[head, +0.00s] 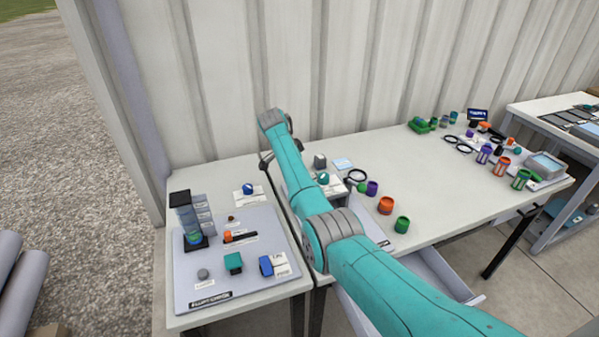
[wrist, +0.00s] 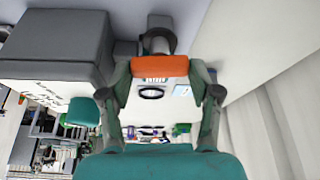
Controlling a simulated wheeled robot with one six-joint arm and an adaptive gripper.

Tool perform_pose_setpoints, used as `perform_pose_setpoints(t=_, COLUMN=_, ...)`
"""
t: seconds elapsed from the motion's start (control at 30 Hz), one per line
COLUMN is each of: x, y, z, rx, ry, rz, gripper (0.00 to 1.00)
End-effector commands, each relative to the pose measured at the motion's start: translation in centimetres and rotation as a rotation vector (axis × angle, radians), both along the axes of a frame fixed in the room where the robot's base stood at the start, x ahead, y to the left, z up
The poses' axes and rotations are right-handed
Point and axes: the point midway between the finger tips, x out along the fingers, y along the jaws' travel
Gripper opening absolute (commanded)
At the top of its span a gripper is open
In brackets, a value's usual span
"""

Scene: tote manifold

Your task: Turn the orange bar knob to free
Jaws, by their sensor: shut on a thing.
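The orange bar knob (wrist: 160,66) lies crosswise between the fingertips in the wrist view, in front of a grey round fitting (wrist: 158,40). My gripper (wrist: 160,72) is shut on the bar, one finger at each end. I cannot read any mark for the knob's setting. In the head view my teal arm reaches over the table toward the ribbed wall, and it hides the knob and most of the gripper.
A grey panel (head: 258,281) at the left of the table bears several small blocks and a clear-sided tower (head: 192,222). Loose orange (head: 386,205) and green (head: 402,224) cups stand right of my arm. A large grey box (wrist: 55,45) is close by in the wrist view.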

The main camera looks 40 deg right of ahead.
Motion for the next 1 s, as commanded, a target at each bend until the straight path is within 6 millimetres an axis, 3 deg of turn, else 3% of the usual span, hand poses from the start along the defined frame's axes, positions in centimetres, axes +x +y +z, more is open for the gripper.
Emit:
perform_pose_setpoints(t=0.4, x=0.07, y=0.06, z=-0.08, rx=0.002, ry=0.001, rz=-0.155, gripper=0.28)
perform_pose_setpoints(t=0.9, x=0.07, y=0.04, z=-0.11, rx=0.002, ry=0.000, rz=-0.170, gripper=0.28)
perform_pose_setpoints(t=0.93, x=0.07, y=0.04, z=-0.11, rx=0.002, ry=0.000, rz=-0.170, gripper=0.70)
perform_pose_setpoints(t=1.0, x=0.07, y=0.04, z=-0.10, rx=0.002, ry=0.000, rz=-0.170, gripper=0.87)
